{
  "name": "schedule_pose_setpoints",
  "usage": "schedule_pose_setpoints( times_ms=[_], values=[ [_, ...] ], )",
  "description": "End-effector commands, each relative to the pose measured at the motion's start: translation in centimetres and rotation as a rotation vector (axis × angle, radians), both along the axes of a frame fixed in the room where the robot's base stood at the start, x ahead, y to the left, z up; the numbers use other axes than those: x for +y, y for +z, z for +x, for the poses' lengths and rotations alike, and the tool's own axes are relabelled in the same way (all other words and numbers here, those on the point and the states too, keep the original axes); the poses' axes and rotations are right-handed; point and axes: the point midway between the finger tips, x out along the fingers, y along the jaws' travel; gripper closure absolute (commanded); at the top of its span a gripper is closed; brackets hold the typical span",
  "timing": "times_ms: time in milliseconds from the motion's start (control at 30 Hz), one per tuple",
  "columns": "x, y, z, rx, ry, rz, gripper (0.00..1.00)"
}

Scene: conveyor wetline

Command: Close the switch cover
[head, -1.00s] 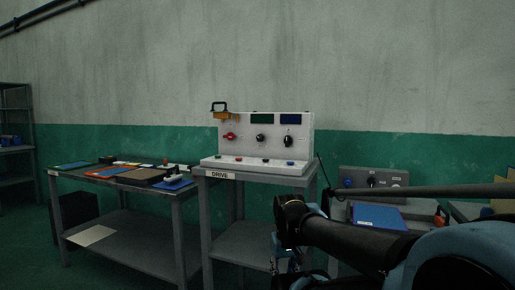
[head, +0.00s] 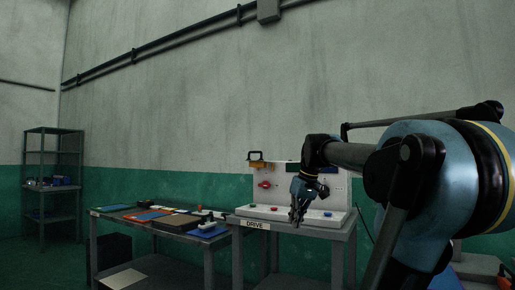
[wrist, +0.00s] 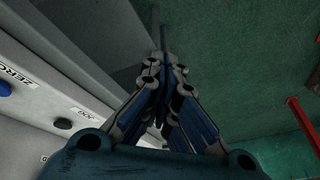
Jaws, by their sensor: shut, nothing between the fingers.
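The DRIVE control panel (head: 282,178) is a white upright board with a sloped front ledge on a grey bench. An orange piece with a black handle-like loop (head: 257,160) stands up at its top left corner, above a red knob (head: 265,184). It may be the raised switch cover; I cannot tell for sure. My gripper (head: 296,222) is shut and empty, pointing down in front of the panel's ledge, and hides part of the board. In the wrist view the closed fingers (wrist: 160,55) are beside a pale panel edge with a ZERO label (wrist: 15,72).
A blue button (wrist: 5,89) sits near the ZERO label. A bench (head: 130,222) with coloured flat items stands left of the panel. Shelves (head: 52,185) stand at the far left. A red bar (wrist: 305,125) shows at the wrist view's right. The wall lies behind.

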Motion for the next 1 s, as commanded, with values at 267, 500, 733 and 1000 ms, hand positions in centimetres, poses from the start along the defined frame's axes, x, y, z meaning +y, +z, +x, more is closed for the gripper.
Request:
schedule_pose_setpoints(
  times_ms=[267, 500, 733, 1000],
  values=[
    [1.9, 11.7, 7.8, -0.075, 0.148, 0.055, 1.0],
    [3.4, 20.4, 13.7, -0.154, 0.27, 0.097, 1.0],
    [4.7, 27.5, 18.7, -0.238, 0.379, 0.132, 1.0],
    [6.0, 34.2, 23.6, -0.349, 0.5, 0.163, 1.0]
  ],
)
